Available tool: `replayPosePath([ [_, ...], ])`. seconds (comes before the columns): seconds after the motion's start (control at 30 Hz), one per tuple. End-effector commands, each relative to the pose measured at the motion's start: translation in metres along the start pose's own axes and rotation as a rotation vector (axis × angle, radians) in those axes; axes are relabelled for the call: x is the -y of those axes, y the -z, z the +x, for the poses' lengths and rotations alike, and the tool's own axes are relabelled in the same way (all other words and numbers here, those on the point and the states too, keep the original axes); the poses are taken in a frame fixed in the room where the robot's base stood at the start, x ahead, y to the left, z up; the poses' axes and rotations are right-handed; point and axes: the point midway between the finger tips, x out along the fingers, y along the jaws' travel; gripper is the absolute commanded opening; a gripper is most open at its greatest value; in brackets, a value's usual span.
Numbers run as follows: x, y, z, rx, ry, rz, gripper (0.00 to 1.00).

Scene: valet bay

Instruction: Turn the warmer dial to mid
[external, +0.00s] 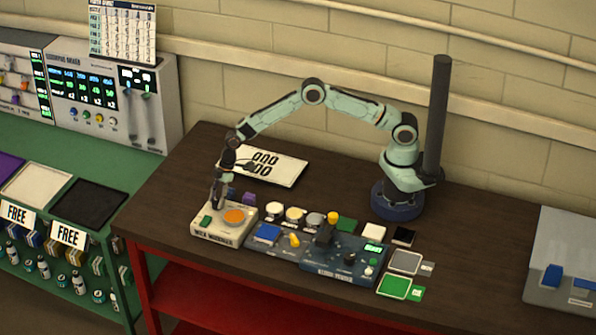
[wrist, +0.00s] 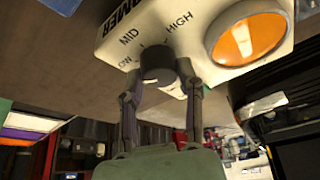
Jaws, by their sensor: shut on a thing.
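The warmer (external: 207,236) is a cream box at the left of the row on the dark table, with an orange round top (external: 234,216). In the wrist view its cream face (wrist: 190,20) carries a dark round dial (wrist: 157,62) with MID and HIGH marks and a third, partly blurred mark at the left. My gripper (external: 218,203) is lowered at the warmer's back left. In the wrist view my gripper (wrist: 161,72) has one finger on each side of the dial and is shut on it. I cannot tell exactly which mark the dial points to.
A blue-grey control panel (external: 315,268) and several small coloured pieces stand to the right of the warmer. A white numbered card (external: 285,168) lies behind it. A green bench (external: 60,160) stands at the left.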

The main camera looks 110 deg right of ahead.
Motion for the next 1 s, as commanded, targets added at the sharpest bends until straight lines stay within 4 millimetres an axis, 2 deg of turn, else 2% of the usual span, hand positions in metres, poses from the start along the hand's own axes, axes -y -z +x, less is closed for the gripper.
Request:
replayPosePath([
  [1.0,0.003,0.0007,0.0016,0.001,-0.317,0.764,0.0],
])
